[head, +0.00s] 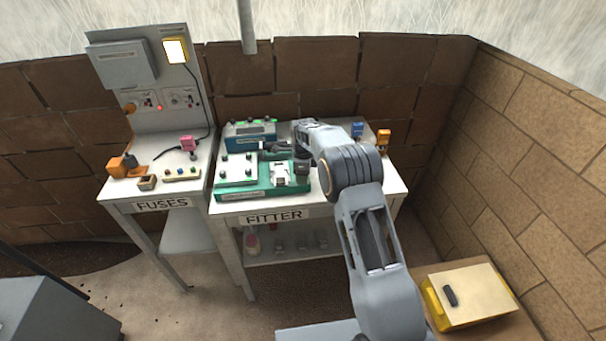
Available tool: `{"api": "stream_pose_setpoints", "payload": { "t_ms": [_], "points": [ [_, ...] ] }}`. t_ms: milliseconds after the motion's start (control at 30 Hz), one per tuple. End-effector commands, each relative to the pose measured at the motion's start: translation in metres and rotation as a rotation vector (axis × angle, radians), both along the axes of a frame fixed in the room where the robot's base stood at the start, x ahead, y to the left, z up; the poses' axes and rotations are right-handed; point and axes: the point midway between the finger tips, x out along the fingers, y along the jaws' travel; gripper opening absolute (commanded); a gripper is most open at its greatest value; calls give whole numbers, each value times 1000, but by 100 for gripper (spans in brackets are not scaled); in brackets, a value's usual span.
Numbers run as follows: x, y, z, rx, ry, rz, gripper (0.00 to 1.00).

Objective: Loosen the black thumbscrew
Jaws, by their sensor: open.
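The Fitter bench (228,208) holds a green fixture (262,190) with a white plate (236,170) on its left part. Small black knobs sit at the plate's corners, such as one at the front left (222,174). The black thumbscrew is probably among these black parts, but I cannot tell which one it is. My gripper (268,149) is above the back of the fixture, right of the white plate, with its jaws open and pointing left. It looks empty. My wrist and forearm hide the right part of the bench.
A teal device (250,133) stands behind the fixture. A metal bracket (281,176) is on the fixture's right part. Blue (357,129) and orange (383,137) plugs stand at the back right. The Fuses bench (160,189) is at left, a yellow box (470,295) at lower right.

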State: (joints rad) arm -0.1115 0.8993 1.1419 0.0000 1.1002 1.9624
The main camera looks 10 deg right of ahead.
Motion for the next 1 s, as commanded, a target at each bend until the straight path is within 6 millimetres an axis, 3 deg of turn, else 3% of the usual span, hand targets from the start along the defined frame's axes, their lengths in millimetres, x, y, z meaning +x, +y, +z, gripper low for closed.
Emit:
{"api": "stream_pose_setpoints", "payload": {
  "t_ms": [367, 1000],
  "points": [
    [0, 0, 3, 0, 0, 0, 55],
    [0, 0, 40, 0, 0, 0, 55]
  ]
}}
